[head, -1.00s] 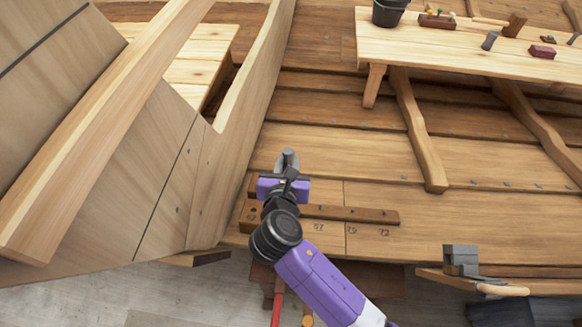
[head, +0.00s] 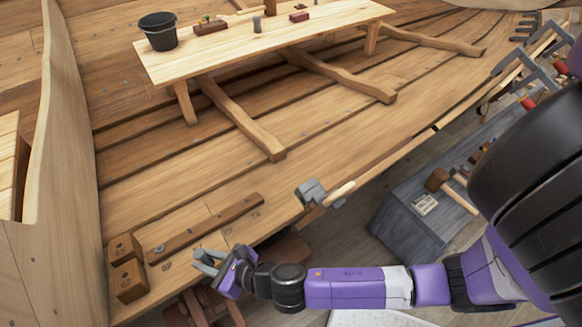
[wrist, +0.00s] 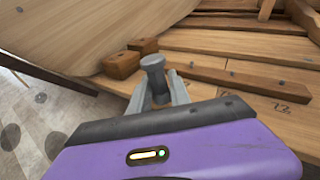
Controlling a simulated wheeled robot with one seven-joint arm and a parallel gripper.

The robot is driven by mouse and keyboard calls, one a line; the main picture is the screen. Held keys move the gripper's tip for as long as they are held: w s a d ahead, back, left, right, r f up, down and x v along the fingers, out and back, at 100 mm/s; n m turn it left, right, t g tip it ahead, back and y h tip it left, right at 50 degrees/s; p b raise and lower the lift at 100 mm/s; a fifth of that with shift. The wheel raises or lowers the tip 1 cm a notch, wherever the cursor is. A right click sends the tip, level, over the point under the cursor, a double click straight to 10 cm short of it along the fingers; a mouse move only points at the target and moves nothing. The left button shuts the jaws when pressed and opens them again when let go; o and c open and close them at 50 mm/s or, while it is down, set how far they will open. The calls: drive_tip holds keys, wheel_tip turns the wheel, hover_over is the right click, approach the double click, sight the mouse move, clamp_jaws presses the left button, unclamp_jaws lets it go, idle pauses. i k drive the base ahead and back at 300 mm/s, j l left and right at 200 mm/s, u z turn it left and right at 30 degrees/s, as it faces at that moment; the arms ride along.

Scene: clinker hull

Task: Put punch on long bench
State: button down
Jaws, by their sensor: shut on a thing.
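My gripper (head: 207,262) is shut on a grey metal punch (wrist: 155,78), which stands up between the fingers in the wrist view. In the head view my gripper is at the lower left, above the near edge of the hull planks, and the punch is hard to tell from the fingers. The long bench (head: 235,57) is a pale plank top on legs at the upper middle, well beyond my gripper and apart from it.
On the bench stand a black bucket (head: 158,31), a tool block (head: 210,26), a grey cylinder (head: 257,24) and a dark red block (head: 299,16). Two wooden blocks (head: 128,281) and a marked strip (head: 205,229) lie near my gripper. A grey chest (head: 405,225) stands right. The bench's front middle is bare.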

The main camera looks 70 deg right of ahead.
sight(449, 228)
drive_tip(key=k+z, duration=0.3)
drive_tip(key=k, duration=0.15)
drive_tip(key=k+l+z, duration=0.3)
drive_tip(key=k, duration=0.15)
drive_tip(key=z, duration=1.75)
drive_tip(key=k+j+z, duration=0.15)
drive_tip(key=j, duration=0.25)
drive_tip(key=k+j+z, duration=0.15)
drive_tip(key=j, duration=0.3)
drive_tip(key=k+j+z, duration=0.15)
drive_tip(key=j, duration=0.2)
drive_tip(key=k+j+z, duration=0.1)
drive_tip(key=k+j, duration=0.15)
drive_tip(key=j, duration=0.15)
